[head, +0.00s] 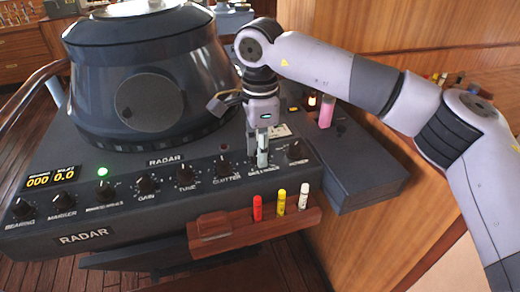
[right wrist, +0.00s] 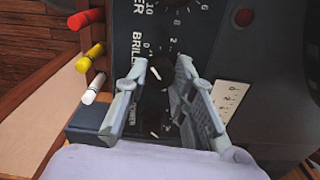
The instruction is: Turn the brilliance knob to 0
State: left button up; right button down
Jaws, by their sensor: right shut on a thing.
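The radar console's front panel carries a row of black knobs. In the head view my right gripper (head: 262,160) reaches down onto the panel between the clutter knob (head: 222,167) and the rightmost knob (head: 295,150). It hides most of the knob there. In the right wrist view the brilliance knob (right wrist: 158,74) is dark and round, beside lettering starting "BRILL" and scale numbers 0 and 2. My right gripper also shows there (right wrist: 162,66), with a finger on each side of this knob, shut on it. My left gripper is not in view.
A wooden rack (head: 225,235) with red, yellow and white markers sticks out below the panel. The large radar hood (head: 150,90) stands behind the knobs. A pink-filled vial (head: 326,112) stands right of the gripper. The power knob (right wrist: 155,127) lies close by.

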jog(key=shift+r+n, duration=0.15)
jog(key=shift+n, duration=0.45)
jog(key=shift+w, duration=0.1)
jog(key=c, duration=1.3)
grip_release()
jog(key=shift+c, duration=0.2)
notch_tip(320, 180, up, 12)
